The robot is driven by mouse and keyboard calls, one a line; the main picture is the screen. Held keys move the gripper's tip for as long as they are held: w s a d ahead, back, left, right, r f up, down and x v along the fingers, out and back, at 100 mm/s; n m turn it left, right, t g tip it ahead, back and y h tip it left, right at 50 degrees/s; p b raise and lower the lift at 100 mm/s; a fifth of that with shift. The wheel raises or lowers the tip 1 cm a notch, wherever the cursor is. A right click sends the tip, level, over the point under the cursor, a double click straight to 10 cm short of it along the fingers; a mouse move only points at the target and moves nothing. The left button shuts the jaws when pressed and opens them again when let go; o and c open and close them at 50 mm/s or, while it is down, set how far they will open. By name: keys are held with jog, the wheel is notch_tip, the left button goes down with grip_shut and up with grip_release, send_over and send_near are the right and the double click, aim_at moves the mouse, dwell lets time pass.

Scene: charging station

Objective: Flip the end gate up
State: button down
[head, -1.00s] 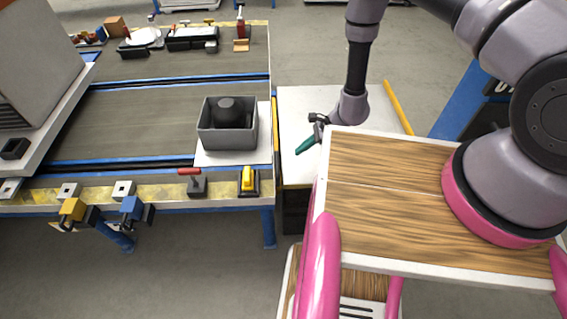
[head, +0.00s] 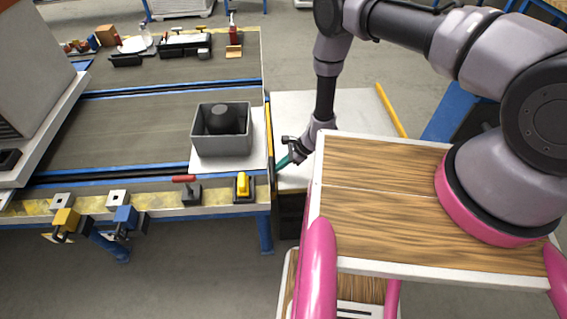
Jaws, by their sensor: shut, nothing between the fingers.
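The end gate appears to be the narrow yellow bar (head: 270,128) along the right end of the conveyor (head: 140,125), beside the white pad. It looks low, about level with the conveyor surface; its hinge is not clear. My gripper (head: 282,163) has green fingertips that are together and empty. It is just right of the bar's near end, pointing left and down over the near left part of the white side table. I cannot tell whether the fingertips touch the bar.
A grey open bin (head: 222,140) with a dark round object stands on a white pad (head: 258,155) close to the bar. A white side table (head: 340,112) is on the right.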

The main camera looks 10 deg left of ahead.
jog(key=shift+a, duration=0.1)
notch_tip(320, 180, up, 9)
jog(key=shift+a, duration=0.15)
dwell(0.4)
